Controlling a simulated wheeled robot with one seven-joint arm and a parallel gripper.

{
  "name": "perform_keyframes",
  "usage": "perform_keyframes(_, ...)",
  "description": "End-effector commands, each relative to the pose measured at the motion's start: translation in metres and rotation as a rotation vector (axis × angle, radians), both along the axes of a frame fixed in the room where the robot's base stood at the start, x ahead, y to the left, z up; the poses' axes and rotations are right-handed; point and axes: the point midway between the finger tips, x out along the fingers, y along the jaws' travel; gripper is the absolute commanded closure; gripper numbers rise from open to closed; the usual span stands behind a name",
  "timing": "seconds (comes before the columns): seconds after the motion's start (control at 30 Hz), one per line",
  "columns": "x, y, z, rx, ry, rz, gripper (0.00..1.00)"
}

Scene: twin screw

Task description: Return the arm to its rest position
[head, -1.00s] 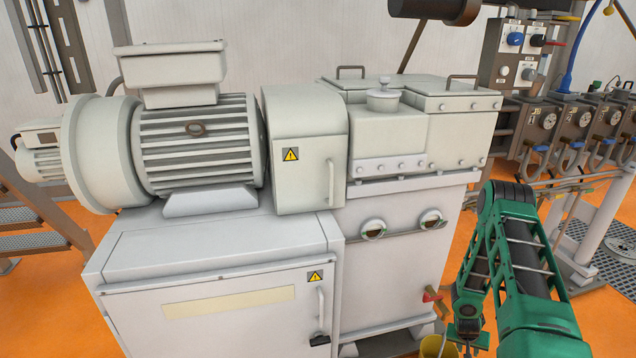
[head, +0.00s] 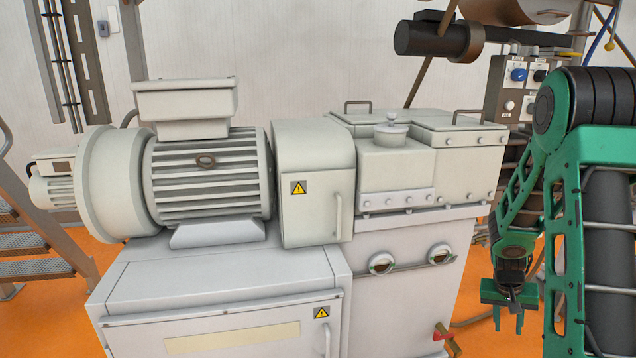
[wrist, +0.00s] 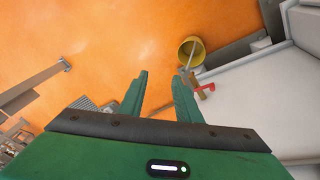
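My green arm (head: 600,170) stands at the right of the head view, folded at the elbow with its forearm hanging down. My gripper (head: 509,318) hangs at the lower right, pointing down, beside the white machine's right side and apart from it. In the wrist view my gripper (wrist: 160,92) shows two green fingers spread apart with nothing between them, over the orange floor.
The white twin-screw machine (head: 400,300) fills the middle. A red-handled valve (head: 441,331) sticks out low on its right side. A yellow bucket (wrist: 190,50) stands below the valve. Bare orange floor (wrist: 100,40) lies under my gripper. Metal stairs (head: 35,240) stand at left.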

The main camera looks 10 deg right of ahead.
Motion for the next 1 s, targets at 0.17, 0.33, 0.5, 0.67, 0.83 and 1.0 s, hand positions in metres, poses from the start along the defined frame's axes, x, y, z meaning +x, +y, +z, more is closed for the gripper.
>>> perform_keyframes(0.17,-0.029,0.024,0.057,0.033,0.006,-0.001,0.69)
perform_keyframes(0.33,-0.062,0.050,0.100,0.075,0.017,0.002,0.69)
perform_keyframes(0.5,-0.100,0.078,0.136,0.123,0.025,0.008,0.69)
perform_keyframes(0.67,-0.138,0.106,0.164,0.173,0.030,0.022,0.69)
perform_keyframes(0.83,-0.182,0.136,0.185,0.231,0.037,0.043,0.69)
perform_keyframes(1.0,-0.221,0.163,0.198,0.287,0.041,0.070,0.69)
